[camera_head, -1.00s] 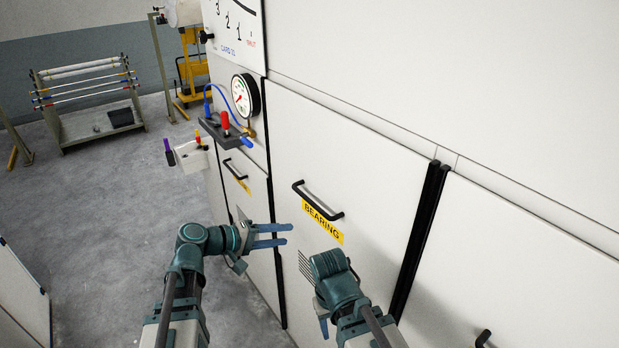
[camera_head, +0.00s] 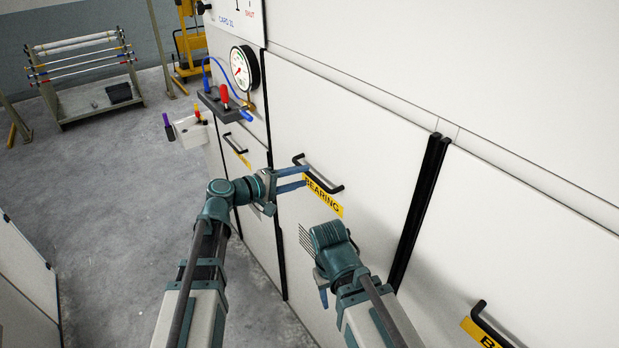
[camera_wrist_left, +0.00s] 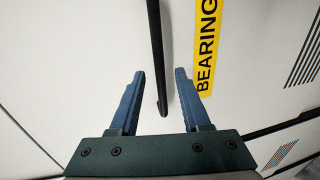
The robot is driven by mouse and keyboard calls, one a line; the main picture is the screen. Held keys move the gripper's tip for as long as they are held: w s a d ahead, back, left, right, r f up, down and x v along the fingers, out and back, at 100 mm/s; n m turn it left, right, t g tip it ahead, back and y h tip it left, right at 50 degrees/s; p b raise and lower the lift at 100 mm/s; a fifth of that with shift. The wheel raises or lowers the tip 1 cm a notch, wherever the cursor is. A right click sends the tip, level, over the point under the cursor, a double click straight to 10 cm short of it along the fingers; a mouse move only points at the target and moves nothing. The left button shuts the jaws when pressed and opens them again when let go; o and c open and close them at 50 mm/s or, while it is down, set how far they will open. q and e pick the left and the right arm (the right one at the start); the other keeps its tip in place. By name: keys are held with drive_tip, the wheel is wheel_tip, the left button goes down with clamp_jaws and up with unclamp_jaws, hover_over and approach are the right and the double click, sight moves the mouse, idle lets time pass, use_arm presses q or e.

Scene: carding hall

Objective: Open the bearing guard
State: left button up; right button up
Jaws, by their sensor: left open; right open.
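The bearing guard is a large white panel (camera_head: 350,125) with a black bar handle (camera_head: 318,174) and a yellow BEARING label (camera_head: 325,198) below it. It is closed flush. My left gripper (camera_head: 306,178) is open at the handle. In the left wrist view the handle (camera_wrist_left: 156,50) runs upright and its lower end lies between the spread blue fingertips (camera_wrist_left: 160,75); I cannot tell whether they touch. The label (camera_wrist_left: 207,45) is right of the fingers. My right gripper (camera_head: 323,298) is open and empty, lower, in front of the panel; its fingers are partly hidden.
Another panel handle (camera_head: 490,325) with a partly cut-off yellow label is at lower right. A narrower panel with a handle (camera_head: 236,144) is at left. A pressure gauge (camera_head: 243,68) and a small shelf (camera_head: 222,105) stick out above it. Grey floor (camera_head: 120,210) is free at left.

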sight(308, 175)
use_arm(q)
drive_tip(key=shift+x, duration=1.9)
clamp_jaws()
drive_tip(key=shift+b, duration=0.3)
